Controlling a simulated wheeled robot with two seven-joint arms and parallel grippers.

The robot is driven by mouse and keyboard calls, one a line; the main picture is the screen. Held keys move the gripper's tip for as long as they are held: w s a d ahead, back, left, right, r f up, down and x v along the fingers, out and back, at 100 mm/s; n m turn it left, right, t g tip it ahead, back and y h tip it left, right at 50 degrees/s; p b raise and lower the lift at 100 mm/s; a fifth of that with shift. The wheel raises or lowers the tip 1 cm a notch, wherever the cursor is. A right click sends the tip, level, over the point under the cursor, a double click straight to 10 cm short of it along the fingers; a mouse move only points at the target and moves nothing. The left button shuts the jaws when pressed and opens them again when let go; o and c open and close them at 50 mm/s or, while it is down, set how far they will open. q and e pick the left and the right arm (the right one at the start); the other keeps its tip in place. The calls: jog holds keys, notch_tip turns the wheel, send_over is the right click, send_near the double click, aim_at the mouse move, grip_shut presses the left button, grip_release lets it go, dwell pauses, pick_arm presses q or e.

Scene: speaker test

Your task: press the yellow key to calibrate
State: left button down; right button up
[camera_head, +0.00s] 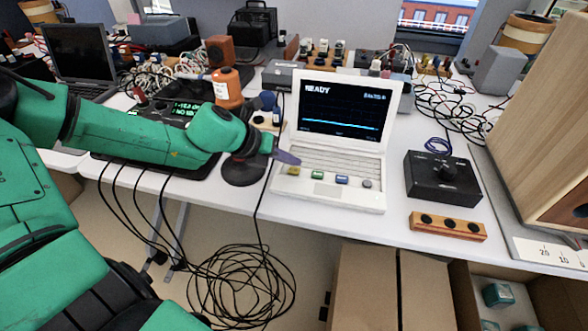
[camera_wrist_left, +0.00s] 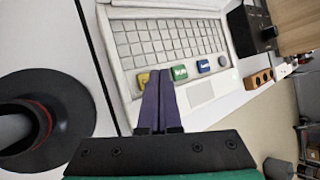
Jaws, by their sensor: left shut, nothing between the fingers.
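The white laptop (camera_head: 342,120) stands open on the bench, with READY on its dark screen. The yellow key (camera_head: 293,171) is at the left end of the row of coloured keys in front of its keyboard. My left gripper (camera_head: 296,161) is shut and empty, its purple fingertips just behind the yellow key in the head view. In the left wrist view the fingertips (camera_wrist_left: 159,74) lie right beside the yellow key (camera_wrist_left: 144,78) and partly cover it. I cannot tell whether they touch it. My right gripper is not in view.
Right of the yellow key are a green key (camera_head: 317,175), a blue key (camera_head: 342,180) and a grey knob (camera_head: 367,184). A black box with a knob (camera_head: 442,180) and a wooden block with holes (camera_head: 447,226) stand right of the laptop. An orange bottle (camera_head: 227,88) stands behind my left arm.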

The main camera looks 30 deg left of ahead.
aim_at(290, 172)
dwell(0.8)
pick_arm(q)
jog(key=shift+f+b, duration=0.35)
jog(key=shift+f, duration=0.05)
jog(key=shift+f+b, duration=0.4)
jog(key=shift+f, duration=0.1)
dwell(0.4)
jog(key=shift+r+p, duration=0.85)
jog(key=shift+r, duration=0.1)
notch_tip(290, 172, up, 5)
jog(key=p, duration=0.4)
jog(key=shift+r+p, duration=0.1)
jog(key=shift+p, duration=0.3)
